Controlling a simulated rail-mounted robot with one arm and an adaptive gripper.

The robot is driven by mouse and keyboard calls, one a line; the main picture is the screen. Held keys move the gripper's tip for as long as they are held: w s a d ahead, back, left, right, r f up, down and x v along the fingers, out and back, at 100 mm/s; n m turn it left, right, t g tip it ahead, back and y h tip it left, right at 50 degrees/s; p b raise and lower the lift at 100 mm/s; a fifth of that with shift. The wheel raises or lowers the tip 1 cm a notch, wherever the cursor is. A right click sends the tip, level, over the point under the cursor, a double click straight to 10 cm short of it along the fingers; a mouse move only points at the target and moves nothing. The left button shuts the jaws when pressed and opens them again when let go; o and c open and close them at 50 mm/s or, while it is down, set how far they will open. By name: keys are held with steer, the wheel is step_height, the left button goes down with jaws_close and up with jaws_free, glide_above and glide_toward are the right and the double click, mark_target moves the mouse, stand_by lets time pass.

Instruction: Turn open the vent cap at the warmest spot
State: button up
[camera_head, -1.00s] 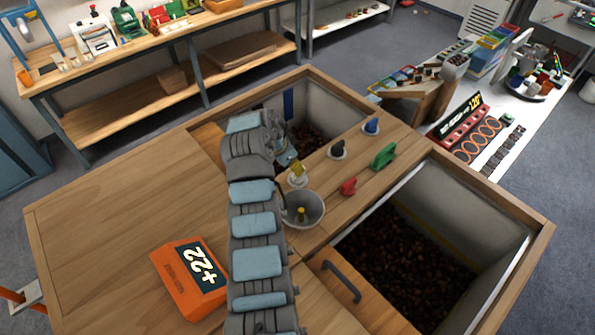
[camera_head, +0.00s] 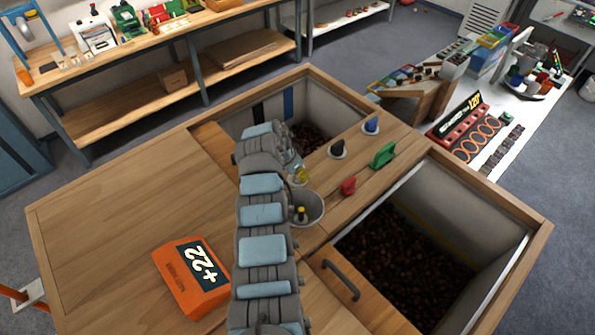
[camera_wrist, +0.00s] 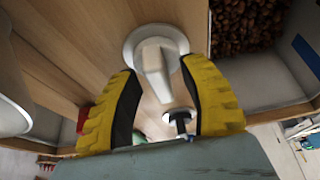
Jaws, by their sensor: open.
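In the wrist view a white vent cap (camera_wrist: 156,45) with a raised lever sits on a round base on the wood. My gripper (camera_wrist: 160,72) is open, with a yellow finger on either side of the lever. I cannot tell whether they touch it. In the head view my gripper (camera_head: 299,173) is small and mostly behind my arm, which hides the white cap. A black vent cap (camera_head: 337,149) and a blue vent cap (camera_head: 371,125) stand further along the strip. An orange box (camera_head: 190,278) with a display reading +22 lies on the bench.
A grey bowl (camera_head: 313,222) with a yellow-topped item stands close to my gripper. A red handle (camera_head: 348,186) and a green handle (camera_head: 383,155) lie on the strip. Bins of chestnuts (camera_head: 400,262) open on both sides.

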jaws_close()
